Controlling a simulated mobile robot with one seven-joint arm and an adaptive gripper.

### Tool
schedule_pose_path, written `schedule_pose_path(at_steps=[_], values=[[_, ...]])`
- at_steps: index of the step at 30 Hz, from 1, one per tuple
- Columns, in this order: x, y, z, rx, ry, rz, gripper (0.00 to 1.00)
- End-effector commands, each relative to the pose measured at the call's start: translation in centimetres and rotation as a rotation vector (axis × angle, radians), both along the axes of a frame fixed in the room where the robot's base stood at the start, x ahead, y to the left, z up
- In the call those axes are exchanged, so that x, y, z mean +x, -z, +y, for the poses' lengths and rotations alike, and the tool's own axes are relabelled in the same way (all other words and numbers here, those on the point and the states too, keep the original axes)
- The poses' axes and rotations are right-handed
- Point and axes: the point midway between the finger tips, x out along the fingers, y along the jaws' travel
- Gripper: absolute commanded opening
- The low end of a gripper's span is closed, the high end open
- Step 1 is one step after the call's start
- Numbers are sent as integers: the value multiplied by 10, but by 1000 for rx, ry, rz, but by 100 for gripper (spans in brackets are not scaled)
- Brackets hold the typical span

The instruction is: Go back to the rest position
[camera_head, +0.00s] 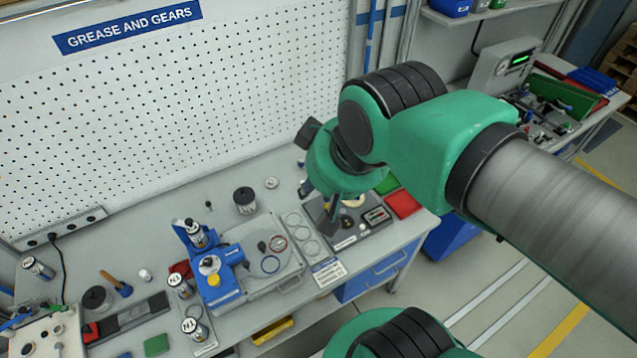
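My green and black arm reaches in from the right in the head view. Its wrist hangs over the right end of the grey workbench (140,212). My gripper (333,208) is mostly hidden under the wrist, and only a dark part of it shows. It points down above or in front of a dark tray (372,233) with small parts. I cannot tell its finger opening, whether it holds anything, or whether it touches the tray.
A blue fixture (213,288) stands mid-bench beside a grey plate (290,284) with rings. Several cans, including one marked N1 (194,330), stand near it. A black pot (245,201) is behind. A white pegboard (180,110) closes off the back. Floor is open at lower right.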

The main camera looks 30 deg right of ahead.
Motion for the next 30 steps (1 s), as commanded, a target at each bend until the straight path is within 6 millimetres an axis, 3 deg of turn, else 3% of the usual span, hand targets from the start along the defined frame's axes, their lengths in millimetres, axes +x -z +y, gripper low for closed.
schedule_pose_path(at_steps=[8,14,30], values=[[0,2,0,0,1,0,30],[0,20,0,0,1,0,30],[0,115,0,0,1,0,30]])
